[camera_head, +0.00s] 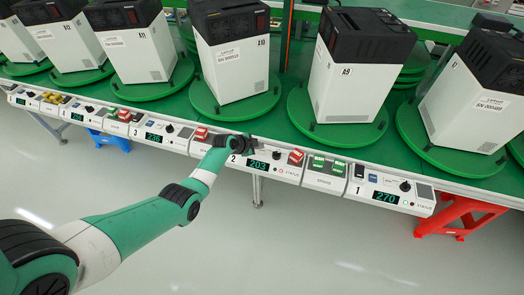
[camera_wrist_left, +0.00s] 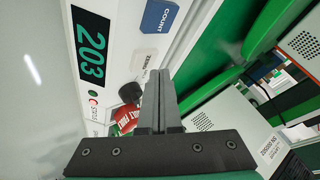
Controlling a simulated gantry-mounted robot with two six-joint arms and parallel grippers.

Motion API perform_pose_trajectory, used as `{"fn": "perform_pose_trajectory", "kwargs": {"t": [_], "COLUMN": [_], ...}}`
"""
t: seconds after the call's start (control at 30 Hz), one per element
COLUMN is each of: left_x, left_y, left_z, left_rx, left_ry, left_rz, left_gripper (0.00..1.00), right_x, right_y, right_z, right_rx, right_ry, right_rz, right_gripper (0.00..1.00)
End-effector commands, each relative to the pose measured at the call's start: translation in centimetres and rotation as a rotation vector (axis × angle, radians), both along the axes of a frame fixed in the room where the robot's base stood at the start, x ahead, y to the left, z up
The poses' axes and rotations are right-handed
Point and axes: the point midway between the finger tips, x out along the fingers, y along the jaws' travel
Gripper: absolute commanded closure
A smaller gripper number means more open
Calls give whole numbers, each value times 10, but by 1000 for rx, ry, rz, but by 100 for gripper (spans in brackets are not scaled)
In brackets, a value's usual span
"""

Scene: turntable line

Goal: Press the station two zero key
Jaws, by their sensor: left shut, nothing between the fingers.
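The station 2 panel (camera_head: 232,160) is a white box on the green line's front edge, with a green display (camera_head: 258,165) reading 203. That display also shows in the left wrist view (camera_wrist_left: 90,46). A pale key-like patch with small dark lettering (camera_wrist_left: 141,62) lies between the blue COUNT key (camera_wrist_left: 158,16) and a black knob (camera_wrist_left: 129,92); the lettering is too small to read surely. My left gripper (camera_wrist_left: 158,76) is shut and empty, over the panel near that patch and the knob. Whether it touches is unclear. It also shows in the head view (camera_head: 252,146). My right gripper is out of view.
A red switch (camera_wrist_left: 127,119) lies close left of my fingers in the wrist view. The station 1 panel (camera_head: 392,197) reads 270. White-and-black units such as A9 (camera_head: 343,85) stand on green turntables (camera_head: 338,134) behind the panels. Open floor (camera_head: 310,250) lies in front.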

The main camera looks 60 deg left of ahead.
Motion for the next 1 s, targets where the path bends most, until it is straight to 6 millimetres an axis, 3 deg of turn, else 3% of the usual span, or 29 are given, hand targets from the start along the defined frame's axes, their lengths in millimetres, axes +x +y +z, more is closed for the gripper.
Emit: {"fn": "perform_pose_trajectory", "kwargs": {"t": [0.67,1.0], "left_x": [0,0], "left_y": [0,0], "left_z": [0,-10], "left_rx": [0,0], "left_ry": [0,0], "left_rz": [0,0], "left_gripper": [100,100], "right_x": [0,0], "right_y": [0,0], "right_z": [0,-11], "right_rx": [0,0], "right_ry": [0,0], "right_rz": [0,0], "right_gripper": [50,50]}}
